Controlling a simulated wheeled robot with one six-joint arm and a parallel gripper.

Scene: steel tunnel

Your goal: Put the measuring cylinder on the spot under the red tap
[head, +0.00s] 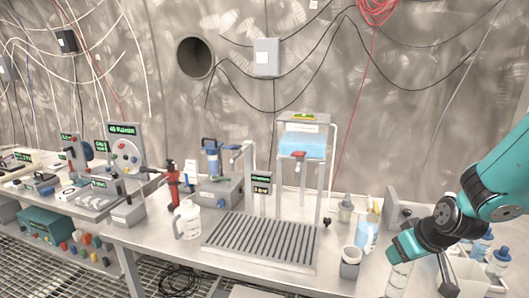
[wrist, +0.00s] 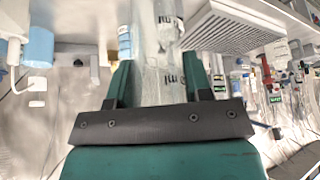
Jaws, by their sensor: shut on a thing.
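The measuring cylinder (head: 398,279) is clear, with its lower part visible below my gripper (head: 398,254) at the front right of the bench. In the wrist view my gripper (wrist: 160,82) has its two green fingers on either side of the clear cylinder (wrist: 164,50), which has dark markings. The red tap (head: 298,154) is under the blue water tank (head: 302,146) on a metal frame. Below it lies a slotted drip tray (head: 262,243), left of my gripper. The tray also shows in the wrist view (wrist: 240,30). The cylinder's upper part is hidden in the head view.
A white jug (head: 187,220) stands left of the tray. Bottles (head: 499,262) stand at the right. The slotted tray top looks clear.

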